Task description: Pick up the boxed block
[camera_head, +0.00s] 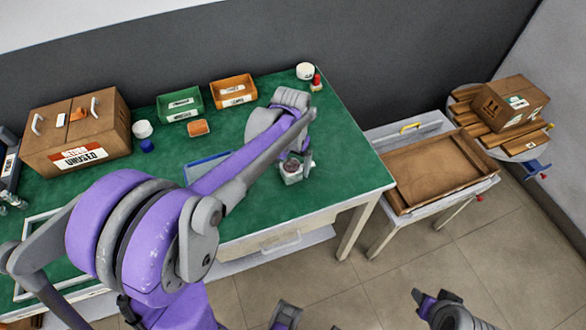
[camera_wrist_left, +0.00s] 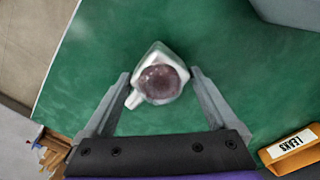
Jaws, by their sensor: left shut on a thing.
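The boxed block (camera_head: 291,176) is a small whitish box with a round, dark reddish-brown top, near the front right part of the green table (camera_head: 340,150). In the left wrist view the boxed block (camera_wrist_left: 160,82) sits between the two fingers of my left gripper (camera_wrist_left: 164,88). My left gripper (camera_head: 296,160) is shut on it, reaching from above in the head view. A pale tab sticks out at the block's lower left in the wrist view. I cannot tell whether its underside touches the table. Parts of my right arm show at the bottom edge; its jaws are not clear.
A green bin (camera_head: 180,104), an orange bin (camera_head: 233,91) and a cardboard box (camera_head: 78,130) stand along the back. A blue-edged tray (camera_head: 205,164) lies left of the block, partly behind my arm. A wooden tray (camera_head: 436,170) stands beyond the table's right edge.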

